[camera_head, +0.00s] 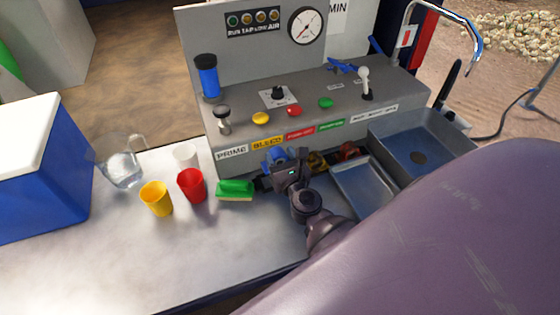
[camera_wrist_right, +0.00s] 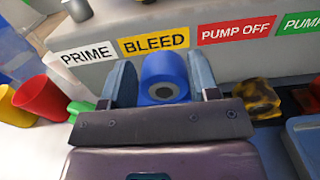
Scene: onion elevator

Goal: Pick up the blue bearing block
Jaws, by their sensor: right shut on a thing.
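The blue bearing block (camera_head: 272,158) is at my right gripper (camera_head: 280,165), in front of the control panel's BLEED label. In the right wrist view the blue bearing block (camera_wrist_right: 164,68) shows a round grey bore and sits between the two fingers of my right gripper (camera_wrist_right: 162,72). The gripper is shut on it. The block's underside is hidden, so I cannot tell whether it touches the table. My left gripper is not in view.
A worn yellow block (camera_head: 316,161) and a red block (camera_head: 348,150) stand to the right, near a metal tray (camera_head: 366,190) and sink (camera_head: 440,135). A green sponge (camera_head: 236,187), red cup (camera_head: 192,186) and yellow cup (camera_head: 156,199) are left. The front-left table (camera_head: 130,255) is clear.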

